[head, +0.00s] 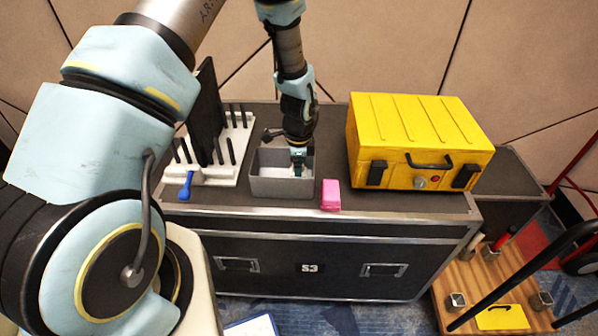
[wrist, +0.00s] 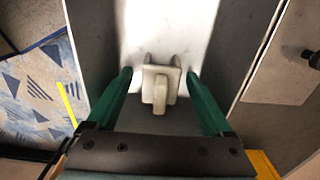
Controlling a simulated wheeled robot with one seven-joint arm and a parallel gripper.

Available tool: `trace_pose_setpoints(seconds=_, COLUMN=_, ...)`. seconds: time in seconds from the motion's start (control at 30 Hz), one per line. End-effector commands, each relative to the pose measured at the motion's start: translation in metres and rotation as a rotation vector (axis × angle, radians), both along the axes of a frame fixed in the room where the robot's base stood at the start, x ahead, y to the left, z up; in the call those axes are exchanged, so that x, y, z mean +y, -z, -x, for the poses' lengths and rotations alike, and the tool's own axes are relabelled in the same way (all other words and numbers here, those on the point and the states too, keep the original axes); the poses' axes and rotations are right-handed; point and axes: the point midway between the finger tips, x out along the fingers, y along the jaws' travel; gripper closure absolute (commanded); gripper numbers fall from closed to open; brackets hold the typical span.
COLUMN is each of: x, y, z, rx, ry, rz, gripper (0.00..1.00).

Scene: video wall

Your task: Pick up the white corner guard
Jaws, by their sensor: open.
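The white corner guard (wrist: 160,82) is a small off-white angled piece with a rounded tab towards me. It lies on the pale floor of the grey bin (head: 281,188), whose wall (wrist: 95,40) also shows in the wrist view. My gripper (wrist: 160,73) is open, its two green fingers on either side of the guard with a gap at each side. In the head view my gripper (head: 298,167) reaches down into the bin; the guard cannot be made out there.
The bin stands on a black case (head: 400,212). A white rack (head: 225,170) with black pegs and a blue-handled item (head: 186,185) are on its left. A pink block (head: 331,195) and a yellow toolbox (head: 415,140) are on its right.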

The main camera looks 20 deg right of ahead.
Motion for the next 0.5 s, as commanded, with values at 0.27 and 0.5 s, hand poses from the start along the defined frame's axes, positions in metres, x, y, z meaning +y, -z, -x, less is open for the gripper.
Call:
trace_pose_setpoints(seconds=0.27, x=-0.0001, y=0.0015, z=-0.0003, rx=-0.001, ry=0.0, rz=0.0, gripper=0.18)
trace_pose_setpoints(seconds=0.5, x=-0.0001, y=0.0014, z=-0.0002, rx=0.0, ry=-0.001, rz=0.0, gripper=0.45)
